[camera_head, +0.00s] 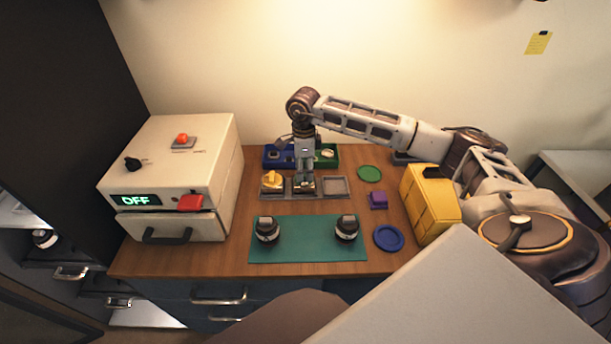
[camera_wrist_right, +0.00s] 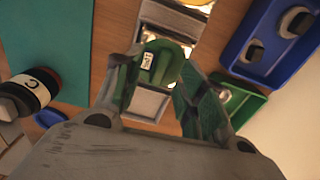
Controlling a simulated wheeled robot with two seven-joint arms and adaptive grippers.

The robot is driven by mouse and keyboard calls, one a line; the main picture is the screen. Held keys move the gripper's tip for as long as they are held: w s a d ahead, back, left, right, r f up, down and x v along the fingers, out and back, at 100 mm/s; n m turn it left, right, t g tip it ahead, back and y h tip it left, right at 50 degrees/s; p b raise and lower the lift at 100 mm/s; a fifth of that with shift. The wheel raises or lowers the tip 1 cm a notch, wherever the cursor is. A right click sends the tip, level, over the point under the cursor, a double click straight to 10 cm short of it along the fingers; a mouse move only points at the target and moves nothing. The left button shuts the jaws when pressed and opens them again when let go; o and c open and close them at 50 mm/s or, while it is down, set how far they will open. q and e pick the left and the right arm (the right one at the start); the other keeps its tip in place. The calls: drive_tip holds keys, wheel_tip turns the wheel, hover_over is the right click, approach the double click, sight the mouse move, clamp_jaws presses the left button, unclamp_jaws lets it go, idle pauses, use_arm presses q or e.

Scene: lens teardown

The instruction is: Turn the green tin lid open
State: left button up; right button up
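The green tin (camera_wrist_right: 160,64), with a small white label on its top, sits over the grey tray in the right wrist view. My right gripper (camera_wrist_right: 162,58) comes down over it with one finger on each side. Both fingertips seem to touch its sides, so it looks shut on the tin. In the head view my right gripper (camera_head: 305,186) points down at the middle of the grey tray (camera_head: 350,197) and mostly hides the tin. My left gripper is not in view.
A yellow piece (camera_head: 272,181) sits in the tray's left compartment; the right one is empty. Two black lenses (camera_head: 267,230) stand on the teal mat (camera_head: 308,250). A green disc (camera_head: 370,174), purple block (camera_head: 378,200), blue disc (camera_head: 388,238) and yellow box (camera_head: 430,205) lie right. A white machine (camera_head: 170,160) stands left.

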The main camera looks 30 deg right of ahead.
drive_tip(key=shift+r+p, duration=0.8)
drive_tip(key=shift+r, duration=0.9)
drive_tip(key=shift+r+p, duration=0.35)
drive_tip(key=shift+r, duration=0.3)
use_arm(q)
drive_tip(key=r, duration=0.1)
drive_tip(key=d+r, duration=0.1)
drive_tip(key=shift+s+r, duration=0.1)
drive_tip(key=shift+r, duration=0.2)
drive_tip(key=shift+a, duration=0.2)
use_arm(e)
drive_tip(key=shift+r, duration=0.2)
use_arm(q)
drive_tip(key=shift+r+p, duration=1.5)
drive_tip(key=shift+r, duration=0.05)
use_arm(e)
drive_tip(key=shift+r, duration=2.85)
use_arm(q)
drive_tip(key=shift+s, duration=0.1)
use_arm(e)
drive_tip(key=shift+f, duration=0.1)
